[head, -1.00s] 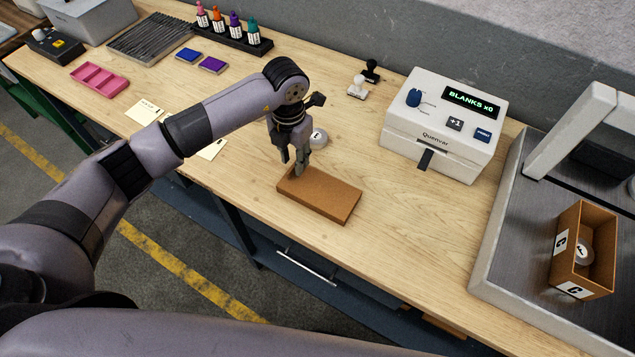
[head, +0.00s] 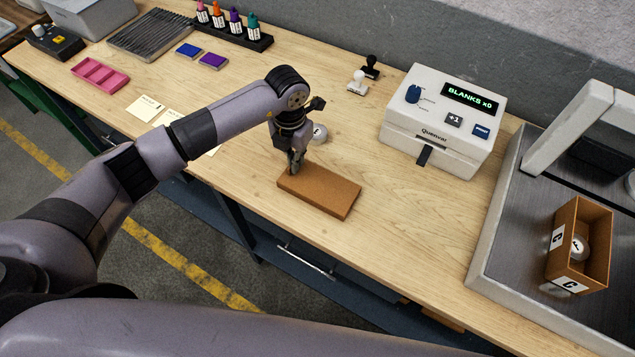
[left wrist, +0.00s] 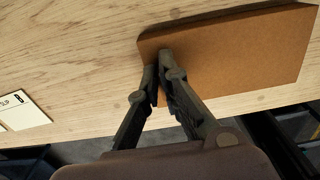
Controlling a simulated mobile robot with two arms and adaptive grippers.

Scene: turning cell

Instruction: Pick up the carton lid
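The carton lid (head: 325,191) is a flat, shallow brown rectangle on the wooden bench, near its front edge. It also fills the upper right of the left wrist view (left wrist: 240,60). My left gripper (head: 296,170) points down at the lid's left end. In the left wrist view its fingertips (left wrist: 157,68) are close together at that end, one at the edge and one over the brown surface, and look shut on it. The exact contact is partly hidden by the fingers. The lid looks flat on the bench. My right gripper is out of view.
A round white piece (head: 319,132) lies just behind the gripper. An open brown carton (head: 578,245) holding a round piece stands on the grey machine bed (head: 505,230) at right. Paper cards (head: 145,108) lie left.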

